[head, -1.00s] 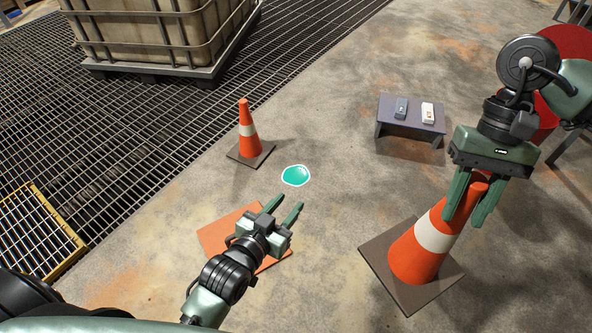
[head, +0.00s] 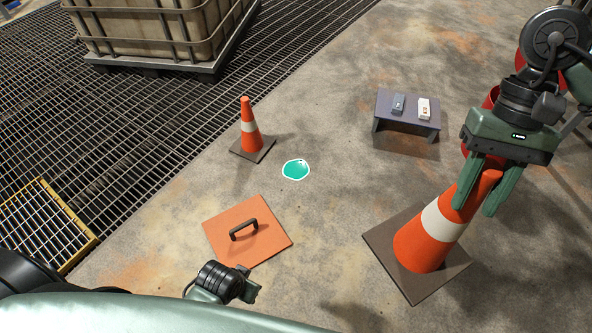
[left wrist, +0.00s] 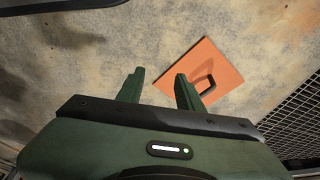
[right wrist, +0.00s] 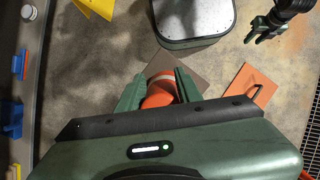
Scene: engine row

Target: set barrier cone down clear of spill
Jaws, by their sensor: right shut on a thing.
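A large orange barrier cone (head: 422,243) with a white band and dark square base is at the right in the head view. My right gripper (head: 487,190) is shut on its upper part; the cone (right wrist: 158,96) also shows between the fingers in the right wrist view. I cannot tell whether its base touches the floor. The teal spill (head: 296,169), outlined in white, lies to its left with bare floor between. A smaller cone (head: 249,128) stands just beyond the spill. My left gripper (head: 250,290) is low in the head view; its fingers (left wrist: 158,88) are apart and empty.
An orange floor panel (head: 247,231) with a dark handle lies left of the held cone. A low bench (head: 408,121) carrying two small devices stands behind it. A caged tank (head: 160,35) and floor grating (head: 90,120) are at the left.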

